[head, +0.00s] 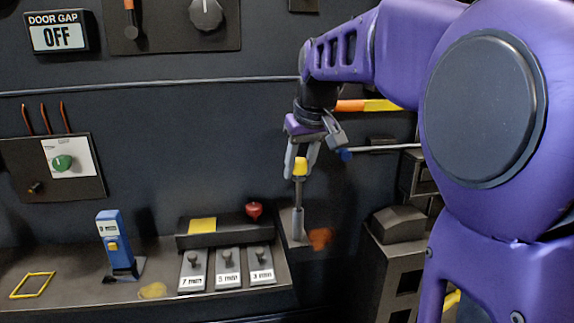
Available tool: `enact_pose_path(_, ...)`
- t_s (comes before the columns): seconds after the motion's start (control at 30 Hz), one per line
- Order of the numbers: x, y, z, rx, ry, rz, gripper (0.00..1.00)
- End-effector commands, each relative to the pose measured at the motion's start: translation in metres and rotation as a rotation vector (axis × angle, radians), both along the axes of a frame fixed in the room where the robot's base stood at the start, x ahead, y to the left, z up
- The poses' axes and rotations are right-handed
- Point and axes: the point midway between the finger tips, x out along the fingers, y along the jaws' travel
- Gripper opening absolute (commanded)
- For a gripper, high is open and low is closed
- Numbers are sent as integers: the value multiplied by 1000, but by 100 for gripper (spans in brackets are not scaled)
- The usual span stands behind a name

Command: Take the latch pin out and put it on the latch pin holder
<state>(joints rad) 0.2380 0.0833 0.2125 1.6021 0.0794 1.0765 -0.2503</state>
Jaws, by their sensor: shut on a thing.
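A pin with a yellow head (300,166) and a thin grey shaft, which looks like the latch pin, stands upright in the head view. My gripper (301,172) comes down from above with its fingers shut on the yellow head. The shaft runs down to a wider grey upright cylinder (298,224) at the right end of the ledge, which looks like the latch pin holder. The shaft's lower end lines up with the cylinder. I cannot tell how far it sits inside or whether it only meets the top.
Left of the cylinder, several labelled blocks with knobs (228,264) stand before a dark raised bar (225,232) with a red knob (254,210). A blue gauge (108,240) stands farther left. A grey machine part (395,225) and a horizontal rod (385,149) are close on the right.

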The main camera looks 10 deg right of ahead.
Motion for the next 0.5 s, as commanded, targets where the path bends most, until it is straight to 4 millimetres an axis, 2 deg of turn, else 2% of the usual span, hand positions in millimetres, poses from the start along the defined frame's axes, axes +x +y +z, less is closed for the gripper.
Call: enact_pose_path(0.5,0,0,-11,0,-1,0,0)
